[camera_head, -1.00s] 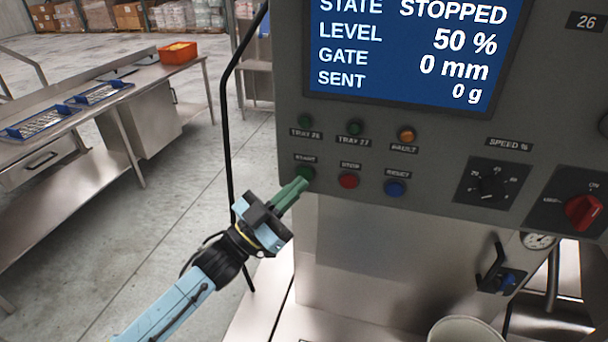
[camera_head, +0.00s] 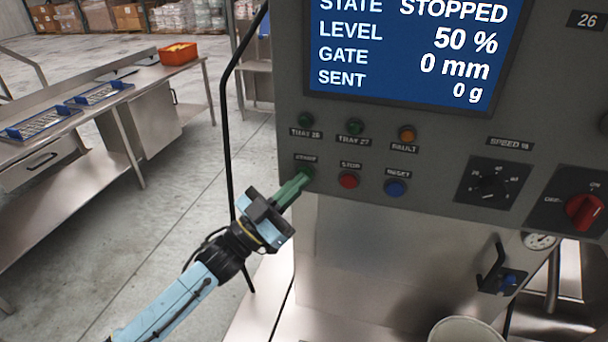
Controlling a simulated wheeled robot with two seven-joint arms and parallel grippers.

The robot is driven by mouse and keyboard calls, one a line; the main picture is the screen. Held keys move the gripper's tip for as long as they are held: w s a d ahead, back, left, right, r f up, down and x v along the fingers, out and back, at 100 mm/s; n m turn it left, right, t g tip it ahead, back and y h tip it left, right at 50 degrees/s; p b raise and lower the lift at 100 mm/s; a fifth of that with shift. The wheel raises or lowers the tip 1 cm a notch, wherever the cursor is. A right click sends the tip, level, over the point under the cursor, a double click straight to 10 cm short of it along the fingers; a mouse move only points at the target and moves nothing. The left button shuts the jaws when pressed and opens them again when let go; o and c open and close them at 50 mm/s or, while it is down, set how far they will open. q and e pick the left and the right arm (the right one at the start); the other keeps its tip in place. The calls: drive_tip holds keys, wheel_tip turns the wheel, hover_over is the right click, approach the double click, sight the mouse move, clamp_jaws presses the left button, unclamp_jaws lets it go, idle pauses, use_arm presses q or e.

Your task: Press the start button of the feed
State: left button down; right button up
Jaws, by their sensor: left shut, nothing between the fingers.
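The green start button (camera_head: 306,170) is on the grey control panel (camera_head: 440,165), below its small label. My left gripper (camera_head: 303,178) is shut and empty, with its green fingertips at the lower left edge of the button. The tips partly cover the button, and I cannot tell whether they touch it or press it in. The screen (camera_head: 410,50) above reads STATE STOPPED, LEVEL 50 %, GATE 0 mm, SENT 0 g. My right gripper is not in view.
The red stop button (camera_head: 349,180) and blue reset button (camera_head: 395,187) sit right of the start button. A speed dial (camera_head: 490,184) and red rotary switch (camera_head: 584,211) are further right. A black cable (camera_head: 227,130) hangs left of the panel. A steel bench (camera_head: 90,130) stands at left.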

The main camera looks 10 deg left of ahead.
use_arm(q)
drive_tip(key=shift+w, duration=0.2)
drive_tip(key=shift+s, duration=0.15)
idle(0.3)
drive_tip(key=shift+s+p, duration=0.4)
drive_tip(key=shift+s, duration=0.3)
drive_tip(key=s+p, duration=0.2)
drive_tip(key=s, duration=0.3)
drive_tip(key=shift+a, duration=0.1)
idle(0.6)
